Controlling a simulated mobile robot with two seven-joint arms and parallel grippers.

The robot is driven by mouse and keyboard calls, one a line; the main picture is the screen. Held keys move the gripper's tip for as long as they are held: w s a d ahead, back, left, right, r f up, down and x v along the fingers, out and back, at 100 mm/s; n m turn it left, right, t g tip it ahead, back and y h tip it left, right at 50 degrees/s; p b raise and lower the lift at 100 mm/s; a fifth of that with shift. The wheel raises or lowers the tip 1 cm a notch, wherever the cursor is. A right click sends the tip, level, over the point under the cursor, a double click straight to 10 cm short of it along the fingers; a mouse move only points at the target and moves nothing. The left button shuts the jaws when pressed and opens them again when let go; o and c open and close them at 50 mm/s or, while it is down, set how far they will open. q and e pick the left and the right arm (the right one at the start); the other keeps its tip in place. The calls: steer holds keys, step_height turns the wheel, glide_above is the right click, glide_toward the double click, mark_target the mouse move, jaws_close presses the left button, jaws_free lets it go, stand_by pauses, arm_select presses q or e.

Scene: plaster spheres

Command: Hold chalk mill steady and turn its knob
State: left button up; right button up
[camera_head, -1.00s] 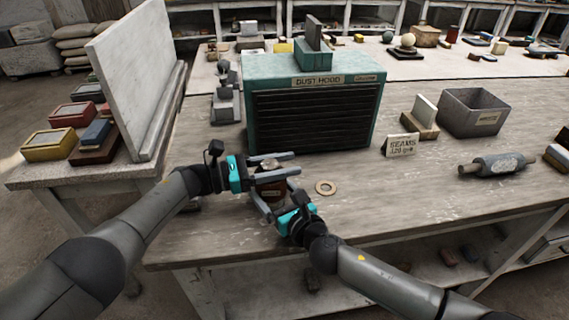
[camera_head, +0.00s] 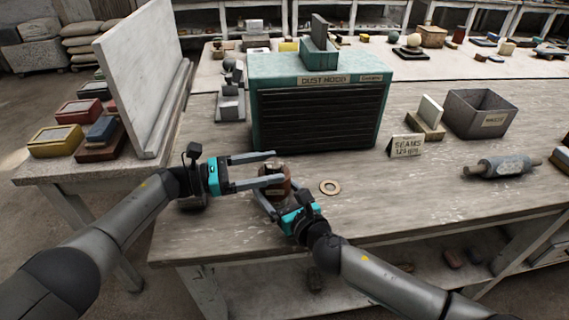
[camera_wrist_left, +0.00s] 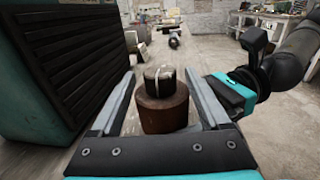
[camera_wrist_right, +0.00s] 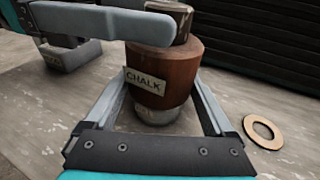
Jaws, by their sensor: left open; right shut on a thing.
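The chalk mill (camera_head: 279,182) stands at the table's front edge area. It is a reddish-brown cylinder with a "CHALK" label (camera_wrist_right: 146,81) in the right wrist view and a pale lower part. Its dark knob (camera_wrist_left: 158,76) has a light stripe on top. My right gripper (camera_head: 277,191) is shut on the mill's body, one finger on each side. My left gripper (camera_head: 278,166) is open at knob height. In the left wrist view the knob shows between its spread fingers, with a gap on both sides. A left finger partly hides the knob in the right wrist view.
A wooden ring (camera_head: 330,187) lies right of the mill. The green dust hood (camera_head: 258,125) stands close behind. A "SEAMS" card (camera_head: 406,146), a grey bin (camera_head: 470,122) and a roller (camera_head: 503,166) are farther right. Bare tabletop lies between.

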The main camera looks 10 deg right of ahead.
arm_select(q)
steer(key=a, duration=0.7)
steer(key=shift+s, duration=0.45)
steer(key=w+a+r+n+t+y, duration=0.2)
steer(key=w+a+r+n+t, duration=0.45)
steer(key=t, duration=0.35)
steer(key=s+d+f+n+t+y, duration=0.25)
steer(key=s+d+y, duration=0.2)
steer(key=s, duration=0.25)
steer(key=s+d+f+n+t+y, duration=0.1)
steer(key=s+d+f+n+y, duration=0.1)
steer(key=s+d+f+y, duration=0.3)
steer(key=w+d, duration=0.2)
steer(key=w, duration=0.1)
steer(key=w+d+h, duration=0.1)
steer(key=w+d, duration=0.1)
steer(key=w, duration=0.1)
steer(key=w+d+r+h, duration=0.1)
steer(key=w+d, duration=0.2)
steer(key=shift+w+d+t, duration=0.1)
steer(key=shift+t, duration=0.15)
steer(key=shift+h, duration=0.25)
jaws_close()
